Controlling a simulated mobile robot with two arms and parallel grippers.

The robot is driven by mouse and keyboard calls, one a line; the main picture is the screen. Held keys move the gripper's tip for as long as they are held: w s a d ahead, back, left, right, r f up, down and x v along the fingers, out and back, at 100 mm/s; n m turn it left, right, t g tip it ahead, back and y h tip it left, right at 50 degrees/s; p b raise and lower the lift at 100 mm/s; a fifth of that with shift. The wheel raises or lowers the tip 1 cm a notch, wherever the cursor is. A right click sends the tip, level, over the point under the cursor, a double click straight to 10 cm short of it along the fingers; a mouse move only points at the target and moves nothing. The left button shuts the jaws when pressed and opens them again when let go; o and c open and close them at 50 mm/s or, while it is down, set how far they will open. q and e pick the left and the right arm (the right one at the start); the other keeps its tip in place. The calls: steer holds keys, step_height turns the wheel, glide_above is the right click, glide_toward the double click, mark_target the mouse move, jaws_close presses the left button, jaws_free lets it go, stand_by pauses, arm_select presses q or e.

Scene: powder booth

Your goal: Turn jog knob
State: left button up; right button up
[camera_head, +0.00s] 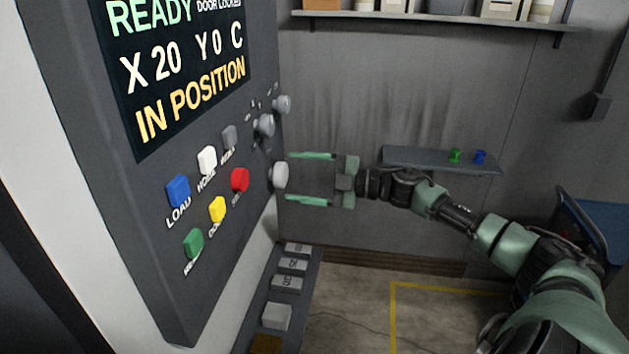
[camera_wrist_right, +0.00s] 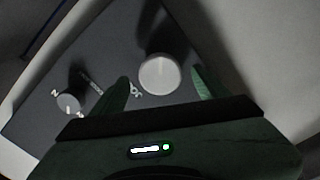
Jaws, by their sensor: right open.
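A dark control panel (camera_head: 205,290) stands at the left in the head view. Its screen (camera_head: 180,75) reads READY, DOOR LOCKED, X 20, Y 0, C and IN POSITION. Three grey knobs sit along its right edge; the lowest, a large round knob (camera_head: 280,175), faces my right gripper (camera_head: 308,178). The gripper is open, its green fingers pointing at the panel, one above and one below that knob's level. In the right wrist view the large knob (camera_wrist_right: 160,74) lies between and beyond the fingertips (camera_wrist_right: 162,82), with partly hidden lettering beside it. My left gripper is not in view.
Coloured buttons, including a red one (camera_head: 240,179) and a blue one (camera_head: 178,191), sit left of the knobs. A smaller knob (camera_wrist_right: 69,102) is near the left finger in the wrist view. A wall shelf (camera_head: 440,160) holds green and blue pieces behind my right arm.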

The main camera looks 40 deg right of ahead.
steer(key=b+v, duration=0.1)
steer(key=v, duration=0.5)
steer(key=shift+d+b, duration=0.15)
steer(key=shift+b, duration=0.2)
steer(key=shift+s, duration=0.1)
